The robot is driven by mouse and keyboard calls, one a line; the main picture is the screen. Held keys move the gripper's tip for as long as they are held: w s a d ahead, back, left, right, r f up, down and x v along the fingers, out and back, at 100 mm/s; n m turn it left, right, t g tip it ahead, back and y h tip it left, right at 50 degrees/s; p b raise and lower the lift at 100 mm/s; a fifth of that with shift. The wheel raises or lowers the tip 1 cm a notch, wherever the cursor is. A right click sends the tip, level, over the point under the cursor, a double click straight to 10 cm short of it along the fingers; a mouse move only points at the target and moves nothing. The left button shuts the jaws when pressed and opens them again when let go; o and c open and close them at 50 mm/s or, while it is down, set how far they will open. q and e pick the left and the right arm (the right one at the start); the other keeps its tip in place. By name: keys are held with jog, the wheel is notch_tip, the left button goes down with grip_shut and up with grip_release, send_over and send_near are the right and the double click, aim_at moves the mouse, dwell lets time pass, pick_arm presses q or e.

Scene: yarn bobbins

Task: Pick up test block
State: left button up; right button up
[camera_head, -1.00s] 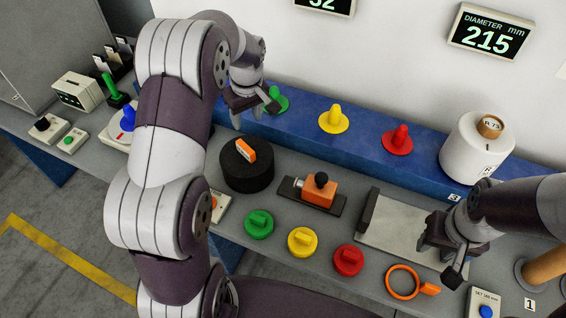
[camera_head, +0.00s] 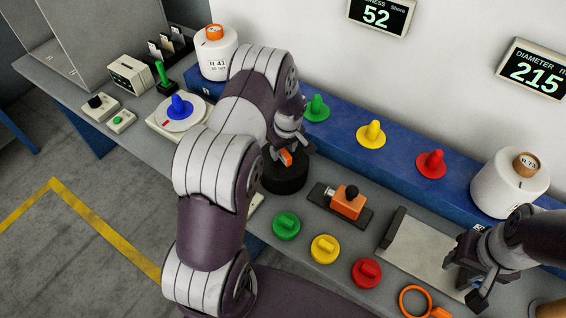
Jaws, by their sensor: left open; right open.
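A small orange block (camera_head: 286,158), which I take for the test block, stands on a round black pedestal (camera_head: 286,180). My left gripper (camera_head: 288,149) is open, directly above the block with its fingers around or just beside it; I cannot tell if they touch it. The gripper and arm hide part of the block and pedestal. My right gripper (camera_head: 472,285) is open and empty at the right, over the near end of a grey tray (camera_head: 420,246).
An orange device with a black knob (camera_head: 349,199) lies right of the pedestal. Green (camera_head: 286,226), yellow (camera_head: 325,249) and red (camera_head: 366,272) knobbed discs line the front edge. Similar pieces sit on the blue ledge behind. White bobbins (camera_head: 510,182) stand at the back.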

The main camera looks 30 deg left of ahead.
pick_arm(q)
jog(key=shift+d+r, duration=0.1)
grip_shut()
jog(key=shift+w+r, duration=0.1)
dwell(1.1)
